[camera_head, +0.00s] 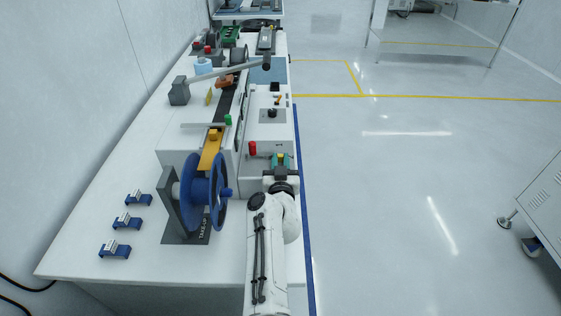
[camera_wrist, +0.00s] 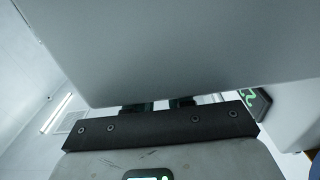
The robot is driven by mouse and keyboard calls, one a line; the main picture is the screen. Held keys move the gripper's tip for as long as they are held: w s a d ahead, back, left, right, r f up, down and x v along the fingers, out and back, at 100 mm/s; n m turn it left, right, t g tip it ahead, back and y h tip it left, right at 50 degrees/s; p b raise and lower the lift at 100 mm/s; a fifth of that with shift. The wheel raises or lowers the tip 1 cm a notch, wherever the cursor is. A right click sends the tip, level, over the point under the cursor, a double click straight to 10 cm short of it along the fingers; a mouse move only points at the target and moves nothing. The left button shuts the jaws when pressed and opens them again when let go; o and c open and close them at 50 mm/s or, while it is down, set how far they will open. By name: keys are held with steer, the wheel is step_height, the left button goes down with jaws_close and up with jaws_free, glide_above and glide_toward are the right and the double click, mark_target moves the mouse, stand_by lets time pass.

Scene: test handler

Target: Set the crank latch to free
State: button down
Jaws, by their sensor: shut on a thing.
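My gripper (camera_head: 280,159) is at the near right end of the white machine, close to its right edge. Its teal fingertips are shut on a small yellow part (camera_head: 280,156), mostly hidden by the fingers. I cannot tell for sure whether this part is the crank latch. A red knob (camera_head: 252,148) stands just left of the fingertips, apart from them. In the wrist view a large grey surface fills the upper part. The dark fingers (camera_wrist: 157,104) show only as stubs below it, and their tips are hidden. No latch marking is readable.
A blue take-up reel (camera_head: 205,190) stands left of my arm. A black knob (camera_head: 272,112) and a small orange-yellow piece (camera_head: 278,99) are farther along the machine top. Several blue clips (camera_head: 127,222) lie at the left.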

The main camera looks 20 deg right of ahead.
mark_target(293, 167)
steer(key=shift+d, duration=0.1)
steer(key=shift+s+d+p, duration=0.3)
steer(key=shift+d, duration=0.55)
steer(key=shift+s+d+p, duration=0.25)
steer(key=shift+d, duration=0.55)
steer(key=c, duration=1)
jaws_free()
steer(key=shift+d, duration=0.1)
steer(key=shift+s+a, duration=0.35)
steer(key=shift+s, duration=0.1)
steer(key=shift+p+v, duration=0.6)
steer(key=shift+v, duration=4.3)
steer(key=shift+d, duration=0.15)
